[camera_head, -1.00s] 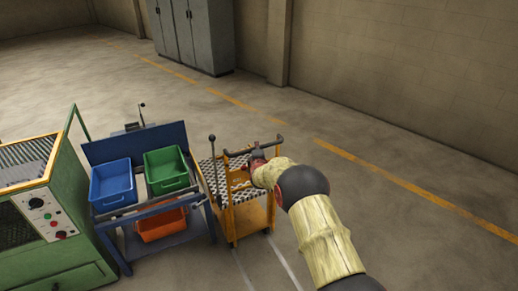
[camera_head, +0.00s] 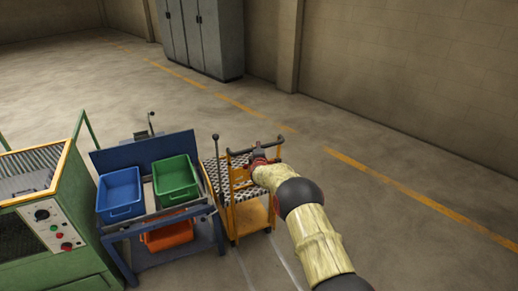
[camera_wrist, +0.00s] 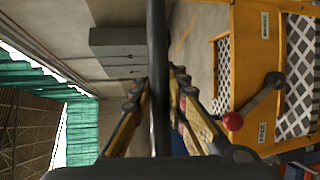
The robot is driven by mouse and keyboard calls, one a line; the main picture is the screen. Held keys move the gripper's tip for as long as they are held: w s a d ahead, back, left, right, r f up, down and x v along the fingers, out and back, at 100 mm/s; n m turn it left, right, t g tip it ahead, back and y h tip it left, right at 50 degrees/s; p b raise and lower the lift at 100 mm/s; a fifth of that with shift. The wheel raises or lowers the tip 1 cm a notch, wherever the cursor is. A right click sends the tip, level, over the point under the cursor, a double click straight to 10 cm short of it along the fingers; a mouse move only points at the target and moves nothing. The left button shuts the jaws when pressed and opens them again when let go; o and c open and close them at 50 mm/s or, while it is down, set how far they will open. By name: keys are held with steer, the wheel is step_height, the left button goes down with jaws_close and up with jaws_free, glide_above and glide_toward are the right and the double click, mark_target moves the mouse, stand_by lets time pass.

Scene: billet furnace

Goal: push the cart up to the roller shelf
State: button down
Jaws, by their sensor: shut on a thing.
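The cart (camera_head: 250,217) is yellow-orange with a black-and-white checkered deck and stands upright on the floor, right of centre in the head view. My gripper (camera_head: 259,158) is at its dark push handle (camera_head: 240,151). In the wrist view the fingers (camera_wrist: 158,95) close around the dark handle bar (camera_wrist: 157,45), and the cart's yellow frame (camera_wrist: 243,60) is at right. A lever with a red knob (camera_wrist: 232,121) sits on it between two labels. The roller shelf, seemingly the blue rack (camera_head: 130,160) with bins, stands just left of the cart; their gap is hard to judge.
The rack holds a blue bin (camera_head: 121,194), a green bin (camera_head: 176,180) and an orange bin (camera_head: 168,236) below. A green machine (camera_head: 50,225) stands at far left. Grey cabinets (camera_head: 205,40) stand by the back wall. Floor is clear behind and right of the cart.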

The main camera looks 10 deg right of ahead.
steer(key=c, duration=2)
jaws_free()
steer(key=shift+a+r, duration=0.35)
steer(key=shift+r, duration=0.05)
steer(key=shift+o, duration=1.4)
steer(key=shift+d+f, duration=0.15)
steer(key=shift+f, duration=0.05)
steer(key=shift+s, duration=0.1)
steer(key=d+v, duration=0.1)
steer(key=v, duration=1)
steer(key=shift+s+a, duration=0.45)
